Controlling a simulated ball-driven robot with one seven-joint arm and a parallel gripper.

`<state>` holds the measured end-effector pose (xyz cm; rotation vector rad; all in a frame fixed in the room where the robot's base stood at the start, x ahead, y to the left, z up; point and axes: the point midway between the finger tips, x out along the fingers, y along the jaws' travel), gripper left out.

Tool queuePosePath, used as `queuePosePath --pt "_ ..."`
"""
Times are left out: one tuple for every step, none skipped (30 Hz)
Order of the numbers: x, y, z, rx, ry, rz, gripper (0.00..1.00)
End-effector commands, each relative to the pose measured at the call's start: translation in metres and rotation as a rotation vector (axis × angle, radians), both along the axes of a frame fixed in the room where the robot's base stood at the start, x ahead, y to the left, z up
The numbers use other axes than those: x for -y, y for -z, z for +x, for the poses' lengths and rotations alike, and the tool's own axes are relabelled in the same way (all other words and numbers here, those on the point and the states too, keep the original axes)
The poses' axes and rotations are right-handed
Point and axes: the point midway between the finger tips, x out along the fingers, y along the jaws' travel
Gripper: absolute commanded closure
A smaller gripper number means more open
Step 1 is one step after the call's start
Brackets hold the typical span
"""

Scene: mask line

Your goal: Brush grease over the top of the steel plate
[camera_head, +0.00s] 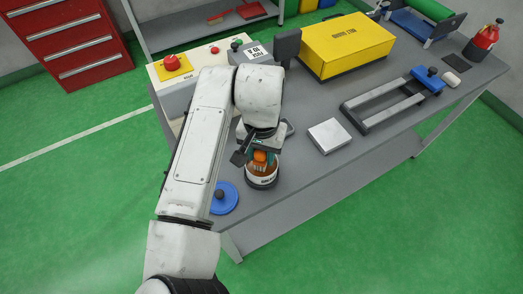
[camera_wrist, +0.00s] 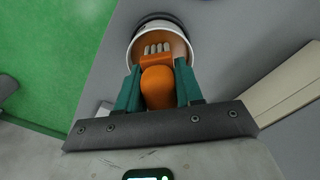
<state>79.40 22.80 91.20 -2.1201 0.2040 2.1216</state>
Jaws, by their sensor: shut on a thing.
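My gripper (camera_head: 259,150) is shut on an orange brush handle (camera_wrist: 159,86), between its two green fingers. The brush points into the open tin (camera_wrist: 183,27), and several pale tufts, seemingly its bristles, show inside the tin's mouth. How deep they sit in the orange-brown grease is unclear. In the head view the tin (camera_head: 262,181), with a white label, stands near the bench's front left edge. The steel plate (camera_head: 330,136), a bare light-grey slab, lies flat on the bench to the right of the tin, apart from my gripper.
A yellow box (camera_head: 345,45) stands behind, and a dark frame with a blue end (camera_head: 395,105) lies right of the plate. A red bottle (camera_head: 482,42) is far right. The bench between tin and plate is clear.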

Motion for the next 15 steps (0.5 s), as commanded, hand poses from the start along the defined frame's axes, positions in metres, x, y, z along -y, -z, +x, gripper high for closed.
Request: queuePosePath --pt "0.0 0.0008 0.0001 0.0 0.0 0.0 0.88" --pt "0.0 0.0011 0.0001 0.0 0.0 0.0 0.88" --pt "0.0 0.0015 0.0001 0.0 0.0 0.0 0.88" --pt "0.0 0.0019 0.0001 0.0 0.0 0.0 0.88" --pt "0.0 0.0022 0.0001 0.0 0.0 0.0 0.88" --pt "-0.0001 0.0026 0.0001 0.0 0.0 0.0 0.88" --pt "-0.0001 0.0029 0.0001 0.0 0.0 0.0 0.88" --pt "-0.0001 0.0033 0.0001 0.0 0.0 0.0 0.88" --pt "-0.0001 0.0037 0.0001 0.0 0.0 0.0 0.88" --pt "-0.0001 0.004 0.0001 0.0 0.0 0.0 0.88" --pt "-0.0001 0.0043 0.0001 0.0 0.0 0.0 0.88" --pt "-0.0001 0.0048 0.0001 0.0 0.0 0.0 0.88" --pt "-0.0001 0.0051 0.0001 0.0 0.0 0.0 0.88" --pt "-0.0001 0.0054 0.0001 0.0 0.0 0.0 0.88" --pt "-0.0002 0.0059 0.0001 0.0 0.0 0.0 0.88"
